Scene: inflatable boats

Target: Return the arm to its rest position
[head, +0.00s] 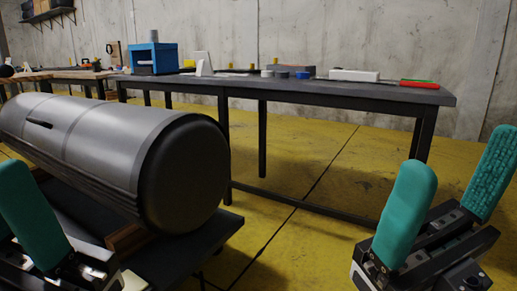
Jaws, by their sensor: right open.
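My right gripper (462,155) is at the lower right. Its two teal fingers are spread apart with nothing between them, over the yellow floor and clear of the table. My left gripper (28,210) is at the lower left edge, in front of the grey boat tube. One teal finger shows well; most of the rest is cut off by the frame, so its opening cannot be judged. The grey tube (85,130) with a black rounded end lies on a dark low platform (205,232). Whether the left gripper touches the tube cannot be told.
A long dark workbench (300,88) stands behind, holding a blue box (152,58), a white case (354,75), a red-and-green item (419,83) and small parts. A wooden bench (62,75) is at the far left. Yellow floor (300,250) is free between platform and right gripper.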

